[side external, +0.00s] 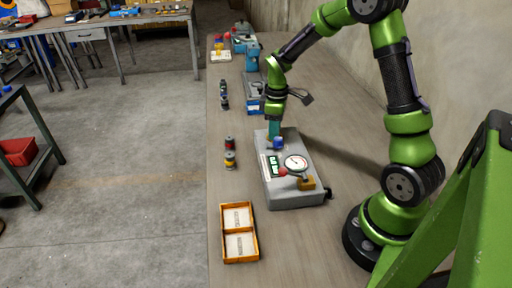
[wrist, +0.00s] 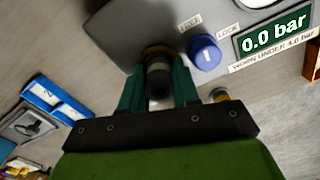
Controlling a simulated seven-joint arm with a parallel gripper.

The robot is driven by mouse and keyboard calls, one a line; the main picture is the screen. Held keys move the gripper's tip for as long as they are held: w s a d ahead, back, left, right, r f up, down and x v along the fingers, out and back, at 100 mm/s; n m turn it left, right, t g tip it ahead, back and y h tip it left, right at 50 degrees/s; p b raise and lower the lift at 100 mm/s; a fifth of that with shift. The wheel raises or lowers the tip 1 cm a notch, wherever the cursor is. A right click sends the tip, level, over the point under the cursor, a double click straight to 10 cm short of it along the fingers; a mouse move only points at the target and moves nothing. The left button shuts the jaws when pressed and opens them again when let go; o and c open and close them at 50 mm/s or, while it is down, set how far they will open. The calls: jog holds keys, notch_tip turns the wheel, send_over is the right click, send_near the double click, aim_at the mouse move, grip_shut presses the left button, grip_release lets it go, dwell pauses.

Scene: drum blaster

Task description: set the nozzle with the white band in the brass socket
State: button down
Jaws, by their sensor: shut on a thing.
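My gripper (wrist: 157,90) is shut on a dark nozzle (wrist: 158,84) with a pale band, seen nearly end-on between the teal fingers. The nozzle's far end meets a brown, brass-coloured ring (wrist: 154,51), which looks like the socket on the grey unit (wrist: 118,22). I cannot tell how deep it sits. In the side view my gripper (side external: 274,129) points down at the far end of the grey unit (side external: 300,199), hiding the nozzle and socket. A blue knob (wrist: 204,52) sits beside the socket, between FREE and LOCK labels. The display (wrist: 273,34) reads 0.0 bar.
Nozzles with red (side external: 230,142) and yellow (side external: 230,159) bands stand left of the unit. A two-compartment orange tray (side external: 223,248) lies nearer the camera. The unit carries a round gauge (side external: 296,162) and a red-tipped lever (side external: 283,172). Blue bins (wrist: 42,92) show in the wrist view.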

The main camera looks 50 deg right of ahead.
jog(key=c, duration=0.7)
grip_release()
jog(key=shift+c, duration=0.2)
jog(key=shift+a, duration=0.1)
jog(key=shift+c, duration=0.5)
jog(key=shift+o, duration=0.9)
jog(key=shift+s+a, duration=0.1)
jog(key=shift+c, duration=0.2)
jog(key=shift+r, duration=0.45)
jog(key=shift+c, duration=0.3)
jog(key=shift+o, duration=1.3)
jog(key=shift+r, duration=1.2)
jog(key=shift+d+r, duration=0.2)
jog(key=shift+r, duration=1.15)
